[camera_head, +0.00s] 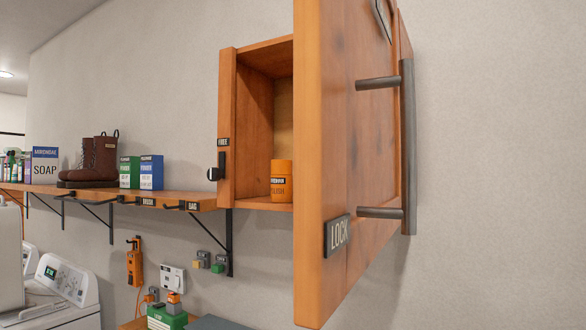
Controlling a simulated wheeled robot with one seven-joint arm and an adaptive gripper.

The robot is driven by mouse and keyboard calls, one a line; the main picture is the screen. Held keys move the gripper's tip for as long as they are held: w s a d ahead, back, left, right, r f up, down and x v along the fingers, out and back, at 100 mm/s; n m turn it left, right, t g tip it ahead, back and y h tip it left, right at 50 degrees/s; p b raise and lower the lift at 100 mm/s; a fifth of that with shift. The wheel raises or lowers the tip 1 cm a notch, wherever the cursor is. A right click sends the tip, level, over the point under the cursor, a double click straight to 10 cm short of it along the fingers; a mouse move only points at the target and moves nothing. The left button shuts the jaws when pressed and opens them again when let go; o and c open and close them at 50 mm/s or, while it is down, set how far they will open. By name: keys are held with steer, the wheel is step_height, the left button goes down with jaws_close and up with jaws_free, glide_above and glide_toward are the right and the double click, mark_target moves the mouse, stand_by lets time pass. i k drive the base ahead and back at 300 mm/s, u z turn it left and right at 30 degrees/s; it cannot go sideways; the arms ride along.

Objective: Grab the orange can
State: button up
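The orange can (281,179) stands upright on the floor of an open wooden wall cabinet (227,130). It has a dark label band, and its right side lies close to the edge of the cabinet door in the picture. The open cabinet door (340,160) fills the middle of the view and hides the right part of the cabinet interior. The door has a long dark handle (409,145) and a plate reading LOCK. My gripper is not in view.
A wooden shelf (180,199) left of the cabinet holds brown boots (102,158), a soap box (45,166), and green and blue boxes (151,172). Below are white machines (66,282), an orange wall device (135,266) and a green case (167,318). The right wall is bare.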

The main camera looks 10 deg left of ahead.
mark_target(281, 177)
steer(key=z, duration=3.15)
steer(key=k, duration=2.65)
steer(key=u, duration=2.05)
